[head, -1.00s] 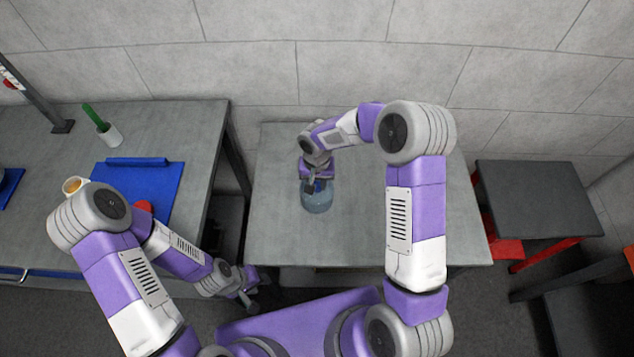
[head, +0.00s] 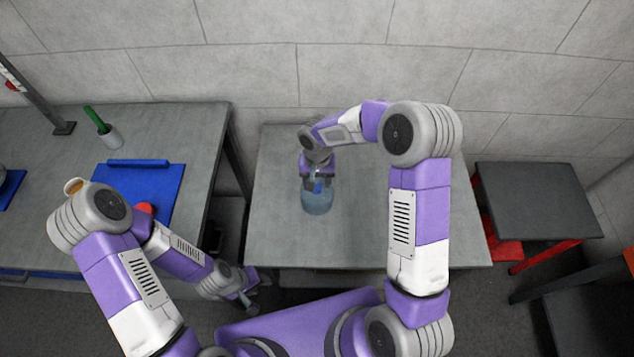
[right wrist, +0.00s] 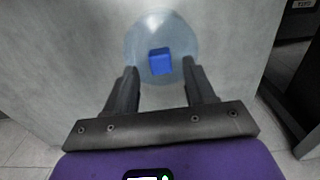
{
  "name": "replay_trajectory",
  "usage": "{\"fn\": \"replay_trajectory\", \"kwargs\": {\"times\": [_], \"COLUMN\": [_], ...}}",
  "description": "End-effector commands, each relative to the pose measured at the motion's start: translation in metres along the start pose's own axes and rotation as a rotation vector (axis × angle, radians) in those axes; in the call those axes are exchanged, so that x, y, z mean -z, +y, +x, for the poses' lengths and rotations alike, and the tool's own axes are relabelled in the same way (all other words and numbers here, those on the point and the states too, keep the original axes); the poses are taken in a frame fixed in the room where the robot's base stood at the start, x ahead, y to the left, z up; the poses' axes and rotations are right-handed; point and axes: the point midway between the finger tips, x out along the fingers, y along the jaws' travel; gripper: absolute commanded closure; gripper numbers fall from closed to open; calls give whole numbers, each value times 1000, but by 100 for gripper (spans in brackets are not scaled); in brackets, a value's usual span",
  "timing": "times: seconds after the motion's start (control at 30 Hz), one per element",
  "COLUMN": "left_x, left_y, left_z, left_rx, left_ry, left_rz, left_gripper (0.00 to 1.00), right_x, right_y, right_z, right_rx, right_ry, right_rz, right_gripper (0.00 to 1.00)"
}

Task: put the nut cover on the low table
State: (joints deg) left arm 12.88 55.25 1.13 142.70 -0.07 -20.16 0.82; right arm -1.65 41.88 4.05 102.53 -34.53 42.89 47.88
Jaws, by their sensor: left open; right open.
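A pale blue, see-through round cover (head: 317,205) with a blue block-like knob (head: 319,187), which looks like the nut cover, stands on the grey middle table (head: 400,245). My right gripper (head: 317,180) is over it, pointing down and open. In the right wrist view the blue knob (right wrist: 160,61) lies just beyond the gap between the open fingertips (right wrist: 161,80), with the round cover (right wrist: 150,35) around it; I see no contact. A dark, square-topped small table (head: 540,198) with red legs stands at the right. My left gripper (head: 250,300) is open, low, in front of the middle table.
Most of the middle table is bare. A wall stands behind. Another dark surface (head: 595,315) is at lower right.

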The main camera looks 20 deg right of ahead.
Motion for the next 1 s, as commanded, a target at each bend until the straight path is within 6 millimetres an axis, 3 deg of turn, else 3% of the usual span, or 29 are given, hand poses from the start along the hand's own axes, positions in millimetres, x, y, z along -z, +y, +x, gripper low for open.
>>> {"fn": "replay_trajectory", "kwargs": {"times": [0.2, 0.4, 0.6, 1.0], "left_x": [0, -1, -1, -1], "left_y": [4, 6, 7, 7], "left_z": [-11, -16, -18, -18], "left_rx": [0, 0, 0, 0], "left_ry": [0, 0, 0, 0], "left_rz": [0, 0, 0, 0], "left_gripper": [57, 57, 57, 57], "right_x": [1, 0, 0, 0], "right_y": [-1, -1, 0, 0], "right_z": [-53, -86, -98, -98], "right_rx": [2, 1, 1, 1], "right_ry": [4, 3, 0, 0], "right_rz": [0, -1, 0, -1], "right_gripper": [46, 46, 46, 46]}}
